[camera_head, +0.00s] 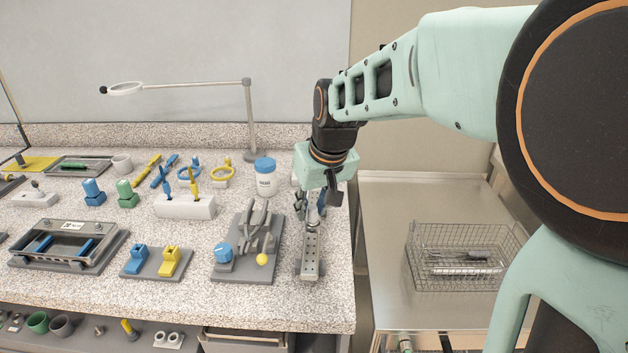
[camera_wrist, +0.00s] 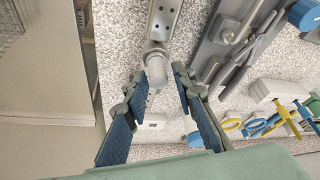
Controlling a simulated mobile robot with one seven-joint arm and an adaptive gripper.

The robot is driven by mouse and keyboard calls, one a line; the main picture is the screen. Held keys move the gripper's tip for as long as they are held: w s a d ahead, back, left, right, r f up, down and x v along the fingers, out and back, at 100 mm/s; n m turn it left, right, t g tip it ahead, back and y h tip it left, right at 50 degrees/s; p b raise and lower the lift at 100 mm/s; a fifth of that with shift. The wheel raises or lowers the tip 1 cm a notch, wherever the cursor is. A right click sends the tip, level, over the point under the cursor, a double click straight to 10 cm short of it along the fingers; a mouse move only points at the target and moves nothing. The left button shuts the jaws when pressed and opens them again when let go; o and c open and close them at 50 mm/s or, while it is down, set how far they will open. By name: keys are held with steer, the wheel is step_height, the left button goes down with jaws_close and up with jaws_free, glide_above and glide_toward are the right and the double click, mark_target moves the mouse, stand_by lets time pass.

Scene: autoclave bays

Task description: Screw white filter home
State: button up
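A pale grey-white cylindrical piece, which looks like the white filter (camera_wrist: 156,68), sits at the end of a perforated metal bracket (camera_wrist: 163,20) in the wrist view. The bracket also stands on the worktop in the head view (camera_head: 310,252). My gripper (camera_wrist: 160,86) is open, its blue-padded fingers on either side of the filter's near end. The left fingertip looks close to it, and a gap shows on the right. I cannot tell whether either touches.
A grey fixture (camera_head: 240,262) with levers and a blue knob stands left of the bracket. A white bottle (camera_head: 266,184) with a blue cap stands behind. The worktop's right edge is close; a lower metal table with a wire basket (camera_head: 465,262) lies beyond.

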steer(key=shift+n+g+y, duration=0.3)
steer(key=shift+n+y, duration=0.15)
steer(key=shift+n, duration=0.8)
steer(key=shift+n+g+y, duration=0.3)
steer(key=shift+n+y, duration=0.15)
steer(key=shift+n, duration=0.8)
steer(key=shift+n+g+y, duration=0.3)
steer(key=shift+n+g, duration=0.5)
steer(key=shift+n, duration=1.5)
jaws_close()
steer(key=shift+s+m+b, duration=0.1)
steer(key=shift+m+b, duration=0.25)
steer(key=shift+m, duration=0.15)
steer(key=shift+m+t, duration=0.6)
steer(key=shift+m, duration=0.6)
